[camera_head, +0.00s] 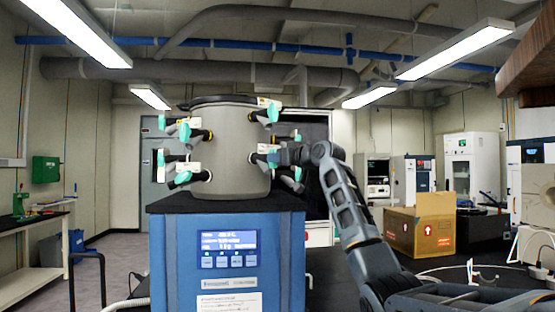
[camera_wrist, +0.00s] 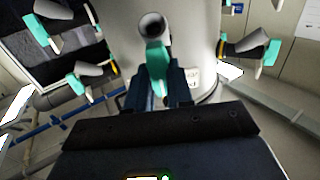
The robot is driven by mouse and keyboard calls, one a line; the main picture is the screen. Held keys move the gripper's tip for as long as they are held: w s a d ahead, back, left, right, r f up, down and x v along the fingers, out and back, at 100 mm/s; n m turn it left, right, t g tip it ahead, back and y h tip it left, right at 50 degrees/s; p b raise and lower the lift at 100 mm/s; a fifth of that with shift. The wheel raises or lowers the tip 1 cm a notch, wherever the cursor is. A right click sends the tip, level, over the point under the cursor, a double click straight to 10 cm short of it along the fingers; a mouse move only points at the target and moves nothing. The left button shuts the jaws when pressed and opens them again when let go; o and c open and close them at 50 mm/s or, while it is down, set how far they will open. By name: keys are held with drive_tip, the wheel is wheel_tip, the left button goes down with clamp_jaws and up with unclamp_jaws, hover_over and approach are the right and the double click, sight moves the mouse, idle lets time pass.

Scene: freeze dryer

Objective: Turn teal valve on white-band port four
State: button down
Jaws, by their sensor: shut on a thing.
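The freeze dryer's grey drum (camera_head: 232,150) stands on a blue base and carries several black ports with teal valves around its side. My gripper (camera_head: 284,156) reaches in from the right and is at a port on the drum's lower right side. In the wrist view, my gripper (camera_wrist: 159,92) has its dark fingers on either side of a teal valve (camera_wrist: 155,60) and is shut on it. The valve sits under a round grey port end (camera_wrist: 153,26). The colour of this port's band is hidden.
Neighbouring teal valves (camera_wrist: 76,86) and (camera_wrist: 271,52) stick out on both sides of my gripper. The blue base (camera_head: 228,262) has a lit display. A cardboard box (camera_head: 420,225) stands on the dark bench at right.

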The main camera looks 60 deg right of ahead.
drive_tip(key=c, duration=1)
unclamp_jaws()
drive_tip(key=b+v, duration=0.2)
drive_tip(key=v, duration=0.5)
drive_tip(key=shift+s+a, duration=0.15)
drive_tip(key=shift+s, duration=0.2)
